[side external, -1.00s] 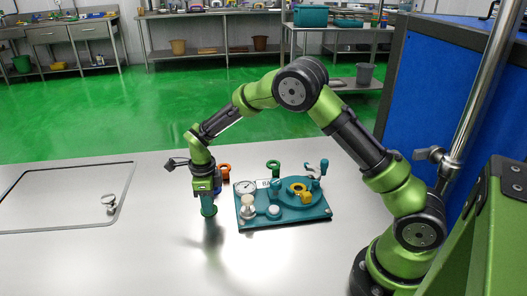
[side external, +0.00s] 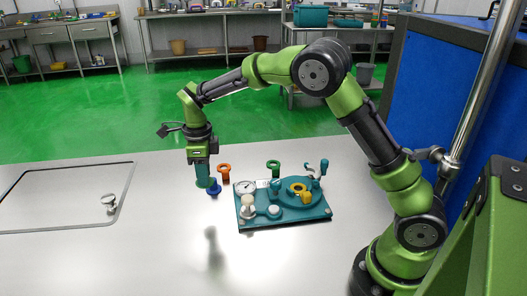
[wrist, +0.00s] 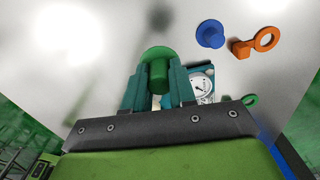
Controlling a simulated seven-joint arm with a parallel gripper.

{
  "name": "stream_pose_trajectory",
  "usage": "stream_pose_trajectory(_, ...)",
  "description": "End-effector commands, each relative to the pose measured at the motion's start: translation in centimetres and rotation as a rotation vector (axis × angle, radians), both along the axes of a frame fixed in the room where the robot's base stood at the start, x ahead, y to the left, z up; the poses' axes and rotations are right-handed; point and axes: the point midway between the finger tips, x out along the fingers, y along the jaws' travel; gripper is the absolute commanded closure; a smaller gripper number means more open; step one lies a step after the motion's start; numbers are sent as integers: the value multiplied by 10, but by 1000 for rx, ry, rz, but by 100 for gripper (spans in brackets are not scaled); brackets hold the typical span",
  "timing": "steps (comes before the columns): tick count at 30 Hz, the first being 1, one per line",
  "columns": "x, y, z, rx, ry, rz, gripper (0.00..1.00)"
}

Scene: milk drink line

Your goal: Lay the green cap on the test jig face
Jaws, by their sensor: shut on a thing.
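My gripper (side external: 204,178) is shut on the green cap (wrist: 158,72), holding it by its stem between the teal fingers, with the wide round flange at the far end. In the side view the cap is low in the fingers and hard to tell from them; it hangs above the table, left of the test jig (side external: 285,218). The jig is a teal plate with a dial gauge (side external: 245,187), a pale knob, a raised round part and a yellow ring piece (side external: 299,190). In the wrist view my fingers and mount hide most of the jig; its gauge (wrist: 200,84) shows.
A blue cap (side external: 214,189) stands on the table close by my gripper. The front table is clear; a framed panel (side external: 60,197) lies left.

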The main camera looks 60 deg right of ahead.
Motion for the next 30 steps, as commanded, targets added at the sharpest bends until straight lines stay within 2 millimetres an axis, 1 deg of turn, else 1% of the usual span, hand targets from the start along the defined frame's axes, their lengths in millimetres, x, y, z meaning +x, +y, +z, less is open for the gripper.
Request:
stream_pose_trajectory(8,0,0,0,0,0,-1,100)
stream_pose_trajectory(11,1,-5,1,0,-1,-11,100)
stream_pose_trajectory(14,2,-23,12,0,-4,-46,100)
stream_pose_trajectory(17,-6,-55,25,0,-4,-110,100)
stream_pose_trajectory(18,-13,-71,31,1,-4,-135,100)
stream_pose_trajectory(20,-28,-96,38,0,-4,-158,100)
stream_pose_trajectory(21,-39,-112,42,0,-4,-167,100)
stream_pose_trajectory(23,-58,-135,46,0,-2,-175,100)
stream_pose_trajectory(24,-72,-149,48,1,-3,-173,100)
stream_pose_trajectory(26,-94,-167,50,1,-1,-164,100)
stream_pose_trajectory(27,-109,-176,49,1,-2,-151,100)
stream_pose_trajectory(30,-143,-192,46,1,-2,-104,100)
